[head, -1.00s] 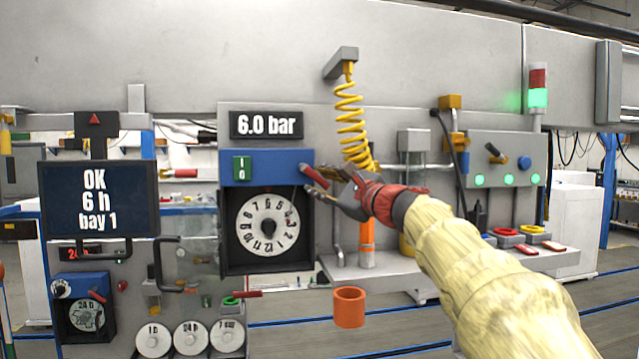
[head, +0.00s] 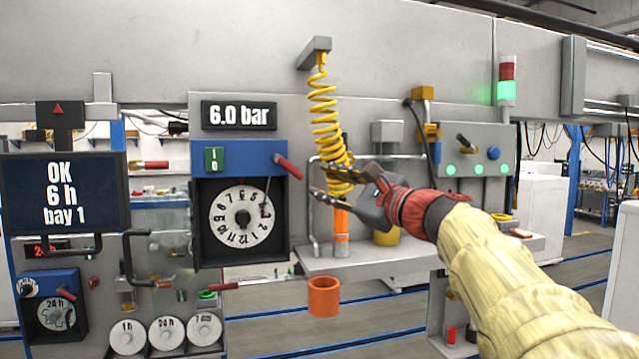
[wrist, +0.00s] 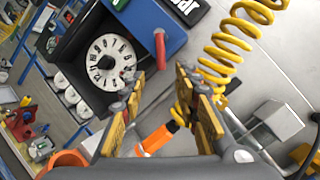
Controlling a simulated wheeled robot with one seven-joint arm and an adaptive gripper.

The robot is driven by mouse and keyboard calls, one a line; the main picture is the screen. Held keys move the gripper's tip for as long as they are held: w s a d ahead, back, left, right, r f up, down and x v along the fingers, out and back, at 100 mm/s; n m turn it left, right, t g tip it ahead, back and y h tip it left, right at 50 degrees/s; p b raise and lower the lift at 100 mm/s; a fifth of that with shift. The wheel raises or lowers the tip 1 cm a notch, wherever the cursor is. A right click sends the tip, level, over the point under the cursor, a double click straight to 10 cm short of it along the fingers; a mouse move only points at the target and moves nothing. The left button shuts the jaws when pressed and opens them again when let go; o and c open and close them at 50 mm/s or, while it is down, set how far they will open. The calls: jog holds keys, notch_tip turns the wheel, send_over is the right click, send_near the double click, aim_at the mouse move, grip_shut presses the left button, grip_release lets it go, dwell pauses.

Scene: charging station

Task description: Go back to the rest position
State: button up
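My gripper (head: 318,182) is open and empty in the head view, with its fingers spread and pointing left. It is in front of the panel, to the right of the red lever (head: 288,167) on the blue box with the round dial (head: 242,214). A gap shows between the fingers and the lever. In the wrist view the two yellow-padded fingers (wrist: 165,95) stand apart with nothing between them. The lever (wrist: 160,48) shows beyond them, and the dial (wrist: 108,62) is at upper left. My gripper partly hides the orange tool under the yellow coiled hose (head: 325,115).
A grey shelf (head: 375,260) lies below my gripper, with an orange cup (head: 323,297) at its front. A screen reading "OK 6 h bay 1" (head: 64,192) stands at left. A grey box with green lights (head: 470,155) is at right. Open floor lies below the shelf.

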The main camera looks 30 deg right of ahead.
jog(key=shift+a, duration=0.1)
jog(key=s+a+f+n+g+y+b, duration=0.1)
jog(key=s+a+f+n+g+b, duration=0.4)
jog(key=f, duration=0.6)
jog(key=s+a+f+n, duration=0.1)
jog(key=a+f+n, duration=0.2)
jog(key=a+f, duration=0.65)
jog(key=s+a+f+n+g+y+b, duration=0.1)
jog(key=s+a+f+n+g+b, duration=0.25)
jog(key=f, duration=0.85)
jog(key=s+f+n+g+h+b, duration=0.1)
jog(key=s+f+n, duration=0.3)
jog(key=f, duration=0.5)
jog(key=s+a+f+n+g+h+b, duration=0.1)
jog(key=s+f+n, duration=0.4)
jog(key=f, duration=0.5)
jog(key=s+f+n+g+h+b, duration=0.2)
jog(key=s+f+n+g+b, duration=0.1)
jog(key=s+f, duration=0.4)
notch_tip(320, 180, down, 2)
jog(key=shift+s+a+f+n+h+b, duration=0.15)
jog(key=shift+s+a+n+h+b, duration=0.15)
jog(key=shift+n+b, duration=0.4)
jog(key=shift+w, duration=0.1)
